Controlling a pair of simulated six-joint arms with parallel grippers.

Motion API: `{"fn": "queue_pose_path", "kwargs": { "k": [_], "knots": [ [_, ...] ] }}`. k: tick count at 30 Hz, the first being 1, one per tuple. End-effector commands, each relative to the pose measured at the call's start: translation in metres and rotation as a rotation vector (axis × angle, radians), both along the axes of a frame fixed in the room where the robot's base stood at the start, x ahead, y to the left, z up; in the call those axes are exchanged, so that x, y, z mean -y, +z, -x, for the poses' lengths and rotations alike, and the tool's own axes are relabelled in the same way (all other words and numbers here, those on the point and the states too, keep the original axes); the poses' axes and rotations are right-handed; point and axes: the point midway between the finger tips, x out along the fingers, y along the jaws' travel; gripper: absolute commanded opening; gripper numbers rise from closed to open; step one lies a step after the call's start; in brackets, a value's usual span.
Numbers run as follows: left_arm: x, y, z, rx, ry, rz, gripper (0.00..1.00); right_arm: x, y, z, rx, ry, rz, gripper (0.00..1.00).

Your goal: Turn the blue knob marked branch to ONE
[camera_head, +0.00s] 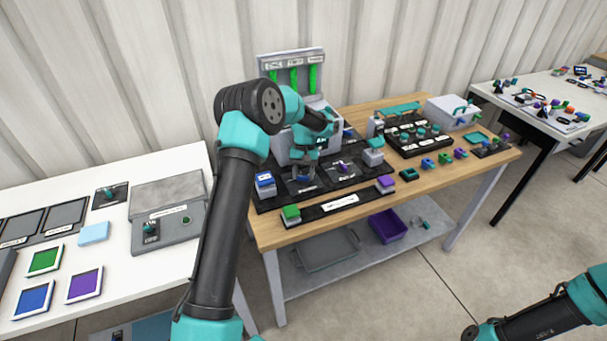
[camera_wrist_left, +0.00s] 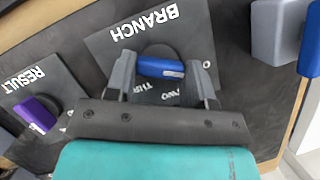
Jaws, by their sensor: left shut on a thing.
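The blue knob (camera_wrist_left: 160,67) sits on a dark plate (camera_wrist_left: 115,50) marked BRANCH, whose word is turned around in the left wrist view. The knob's bar lies roughly crosswise in that view, with a pale mark near its right end. My left gripper (camera_head: 303,168) is down at the plate in the head view, its two fingers at either end of the knob and shut on it. Part of THREE and TWO show below the knob; ONE is not readable. In the head view my gripper mostly hides the knob. My right gripper is out of frame; only part of the right arm shows.
A purple knob (camera_wrist_left: 36,115) on the RESULT plate is beside the BRANCH plate. A grey block with a blue face (camera_wrist_left: 283,30) stands on the other side. A case with green strips (camera_head: 293,78) stands behind. More blocks and knobs fill the wooden table (camera_head: 270,235).

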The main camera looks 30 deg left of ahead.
Motion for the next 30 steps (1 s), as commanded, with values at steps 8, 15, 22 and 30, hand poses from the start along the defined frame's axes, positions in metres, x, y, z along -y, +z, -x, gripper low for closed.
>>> {"fn": "queue_pose_path", "kwargs": {
  "k": [8,15,22,30],
  "knots": [
    [-0.0001,0.0006,-0.0003,0.002,0.015,-0.001,0.25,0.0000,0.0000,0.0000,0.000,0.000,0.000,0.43],
    [-0.0001,0.0006,-0.0002,0.001,0.014,0.000,0.56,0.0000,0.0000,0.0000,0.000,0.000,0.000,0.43],
    [-0.0001,0.0003,-0.0001,0.001,0.014,-0.001,0.74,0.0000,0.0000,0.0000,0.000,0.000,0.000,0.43],
    [-0.0003,0.0016,-0.0007,0.001,0.013,0.000,0.74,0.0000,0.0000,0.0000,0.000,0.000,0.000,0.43]
  ]
}}
